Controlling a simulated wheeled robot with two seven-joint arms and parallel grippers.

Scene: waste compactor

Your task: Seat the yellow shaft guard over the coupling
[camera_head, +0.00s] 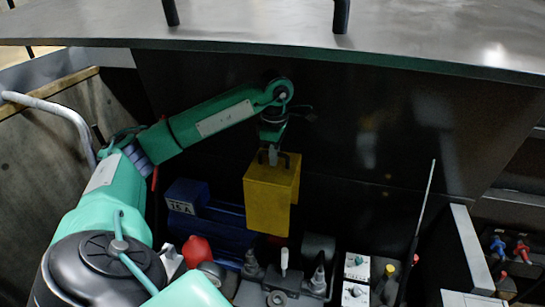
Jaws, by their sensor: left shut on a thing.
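The yellow shaft guard (268,200), a box-shaped cover, hangs upright in the middle of the head view. My left gripper (272,157) comes down from above and is shut on the guard at its top. The guard's lower edge appears above the machinery, close in front of the blue housing; I cannot tell whether it touches anything. I cannot make out the coupling; it may be hidden behind or below the guard. My right gripper is not in view.
A blue motor-like housing (212,232) stands left of the guard, with a red object (197,252) before it. A dark cylinder (318,247), levers (284,262) and a control box (356,266) crowd the front. A thin rod (425,200) rises at right. A metal top (270,28) overhangs.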

